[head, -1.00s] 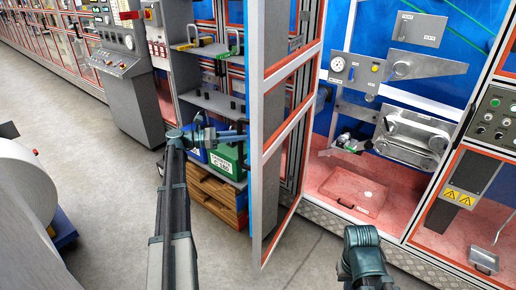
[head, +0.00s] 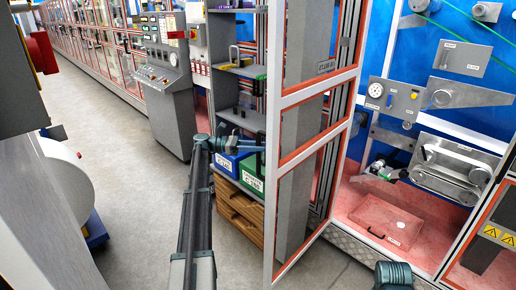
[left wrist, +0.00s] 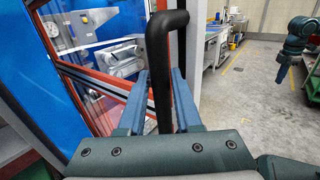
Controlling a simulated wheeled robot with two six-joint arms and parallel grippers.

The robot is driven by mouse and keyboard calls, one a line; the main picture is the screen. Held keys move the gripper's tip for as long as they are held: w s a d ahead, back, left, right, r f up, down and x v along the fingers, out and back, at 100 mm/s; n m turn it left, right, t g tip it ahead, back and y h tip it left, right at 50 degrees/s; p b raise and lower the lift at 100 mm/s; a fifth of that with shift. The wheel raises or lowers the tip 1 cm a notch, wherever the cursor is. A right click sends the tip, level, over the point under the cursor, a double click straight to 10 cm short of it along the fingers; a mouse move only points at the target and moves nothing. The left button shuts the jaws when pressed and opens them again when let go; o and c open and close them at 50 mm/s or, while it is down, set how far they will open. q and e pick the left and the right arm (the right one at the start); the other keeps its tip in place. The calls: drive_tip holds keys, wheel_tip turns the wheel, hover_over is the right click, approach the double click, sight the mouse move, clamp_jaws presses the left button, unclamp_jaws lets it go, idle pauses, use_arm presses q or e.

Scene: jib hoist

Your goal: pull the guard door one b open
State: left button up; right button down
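The guard door (head: 318,100), a clear-paned panel in an orange and grey frame, stands swung out from the machine bay in the head view. A small label, too blurred to read surely, is near its top. My left gripper (head: 258,143) reaches the door's free edge from the left; its fingertips are hard to make out there. In the left wrist view the black bar handle (left wrist: 158,60) stands between the two fingers of my left gripper (left wrist: 160,95), which look closed against its sides. My right gripper is out of view; only part of my right arm shows.
Behind the door is a bay with a red floor (head: 350,195) and grey fittings. Left of the door are shelves, green and blue boxes (head: 252,172) and a grey control console (head: 165,80). A large white roll (head: 70,180) stands at the left. The floor between is clear.

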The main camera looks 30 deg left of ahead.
use_arm(q)
drive_tip(key=v, duration=1.3)
drive_tip(key=shift+a, duration=0.35)
drive_tip(key=shift+s, duration=0.15)
